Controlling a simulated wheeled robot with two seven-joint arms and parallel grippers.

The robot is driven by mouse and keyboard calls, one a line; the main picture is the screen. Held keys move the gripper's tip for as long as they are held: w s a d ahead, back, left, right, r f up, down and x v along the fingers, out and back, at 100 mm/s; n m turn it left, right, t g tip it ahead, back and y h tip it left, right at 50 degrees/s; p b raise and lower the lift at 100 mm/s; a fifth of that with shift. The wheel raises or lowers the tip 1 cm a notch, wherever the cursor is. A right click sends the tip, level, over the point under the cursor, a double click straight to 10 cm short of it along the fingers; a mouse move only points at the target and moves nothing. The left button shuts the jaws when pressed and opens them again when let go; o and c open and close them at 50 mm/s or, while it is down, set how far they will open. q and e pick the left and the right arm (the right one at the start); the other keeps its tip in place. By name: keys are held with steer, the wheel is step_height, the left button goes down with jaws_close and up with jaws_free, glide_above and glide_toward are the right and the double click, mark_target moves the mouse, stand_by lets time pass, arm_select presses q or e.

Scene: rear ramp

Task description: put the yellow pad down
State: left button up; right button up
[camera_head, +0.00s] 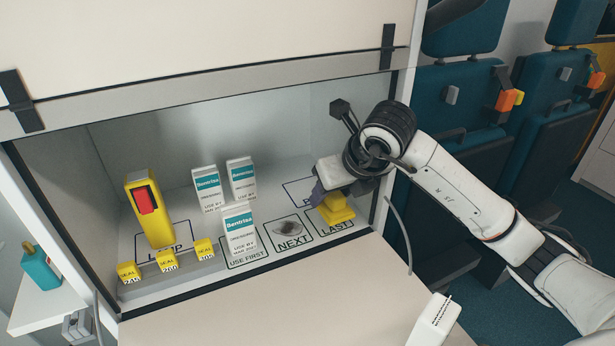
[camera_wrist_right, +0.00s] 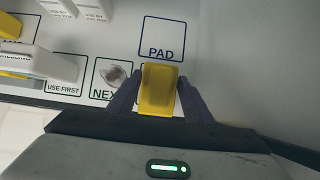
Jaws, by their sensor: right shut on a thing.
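The yellow pad (camera_head: 336,209) is at the right end of the cabinet shelf, over or on the square marked LAST. It also shows in the right wrist view (camera_wrist_right: 158,90), between the two dark fingers. My right gripper (camera_head: 320,194) is shut on it. Whether the pad touches the shelf I cannot tell. The outlined square marked PAD (camera_wrist_right: 162,40) lies just behind it and looks empty in the right wrist view; in the head view my gripper partly hides it. My left gripper is not in view.
White Dentrisa boxes (camera_head: 239,232) stand left of the gripper. A grey round thing (camera_head: 287,229) lies on the NEXT square. A yellow lamp with a red front (camera_head: 150,208) and small yellow seals (camera_head: 167,261) are farther left. The cabinet's right wall is close to my right gripper.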

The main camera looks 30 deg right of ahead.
steer(key=w, duration=1.1)
steer(key=shift+w+d, duration=0.3)
steer(key=shift+f, duration=1.75)
steer(key=shift+f, duration=0.15)
steer(key=o, duration=0.9)
steer(key=shift+o, duration=0.2)
